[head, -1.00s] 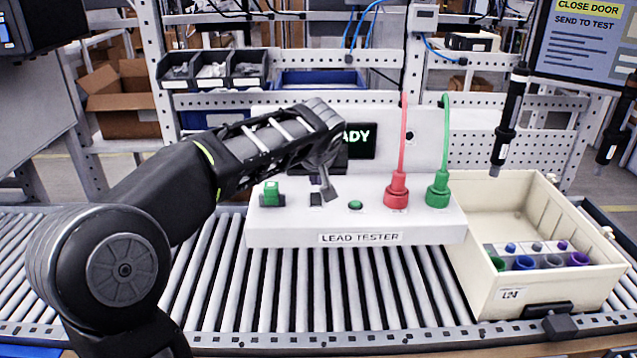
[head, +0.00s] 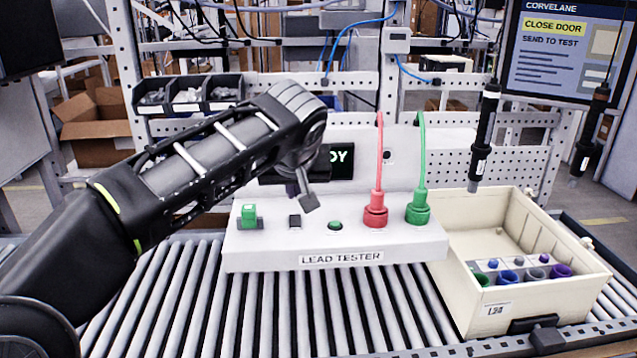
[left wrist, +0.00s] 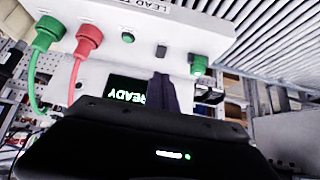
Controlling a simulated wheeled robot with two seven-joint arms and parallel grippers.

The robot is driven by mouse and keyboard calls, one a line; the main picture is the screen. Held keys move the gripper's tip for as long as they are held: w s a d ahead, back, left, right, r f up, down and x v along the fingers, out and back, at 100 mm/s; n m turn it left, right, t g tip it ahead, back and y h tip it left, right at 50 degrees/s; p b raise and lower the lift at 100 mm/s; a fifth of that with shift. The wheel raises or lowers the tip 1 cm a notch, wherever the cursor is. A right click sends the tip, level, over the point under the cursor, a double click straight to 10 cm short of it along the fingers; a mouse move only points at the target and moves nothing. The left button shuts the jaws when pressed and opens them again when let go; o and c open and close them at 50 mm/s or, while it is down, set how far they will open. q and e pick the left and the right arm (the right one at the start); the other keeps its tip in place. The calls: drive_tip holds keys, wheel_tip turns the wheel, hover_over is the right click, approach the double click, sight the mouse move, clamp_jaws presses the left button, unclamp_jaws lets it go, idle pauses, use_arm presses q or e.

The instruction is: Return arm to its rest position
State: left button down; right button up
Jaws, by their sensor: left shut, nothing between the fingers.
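My left gripper (head: 306,192) hangs above the white lead tester (head: 400,246), near its back and in front of its dark display (head: 341,160). Its fingers are shut and empty, and the arm hides part of the display. In the left wrist view the fingers (left wrist: 163,90) point toward the tester, which shows upside down with its screen reading READY (left wrist: 127,91). A red plug (head: 376,212) and a green plug (head: 418,210) sit in the tester, each with a lead rising from it. A green switch (head: 249,216) is at its left. My right gripper is out of view.
The tester stands on a roller conveyor (head: 250,310). A cream bin (head: 480,225) with coloured parts stands at the right. Two black screwdrivers (head: 486,130) hang above and beside it. A monitor (head: 560,50) at upper right reads CLOSE DOOR. Small black bins (head: 190,95) sit on the rack behind.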

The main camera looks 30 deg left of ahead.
use_arm(q)
drive_tip(key=w+d+f+m+t+h, duration=0.1)
drive_tip(key=w+d+f+m+h, duration=0.1)
drive_tip(key=w+d+f, duration=0.1)
drive_tip(key=w+d+f+m+t+h, duration=0.1)
drive_tip(key=w+d+f, duration=0.3)
drive_tip(key=d, duration=0.4)
drive_tip(key=w+d+f+m+h, duration=0.3)
drive_tip(key=d+f+m, duration=0.1)
drive_tip(key=d+f, duration=0.1)
drive_tip(key=shift+w+d+f+t, duration=0.1)
drive_tip(key=shift+w+d+t, duration=0.05)
drive_tip(key=shift+w+t, duration=0.2)
drive_tip(key=s+d+f+g+h, duration=0.15)
drive_tip(key=d+f, duration=0.35)
drive_tip(key=f, duration=0.7)
drive_tip(key=s+d+f+g+h, duration=0.1)
drive_tip(key=s+d+f+h, duration=0.3)
drive_tip(key=f, duration=0.8)
drive_tip(key=s+d+f+g+y, duration=0.1)
drive_tip(key=s+d+f+g, duration=0.1)
drive_tip(key=s+f, duration=0.9)
drive_tip(key=s+d+f+n+g+y, duration=0.1)
drive_tip(key=s+d+f+g, duration=0.2)
drive_tip(key=s+f, duration=0.9)
drive_tip(key=s+g, duration=0.1)
drive_tip(key=s, duration=0.3)
drive_tip(key=shift+d, duration=0.25)
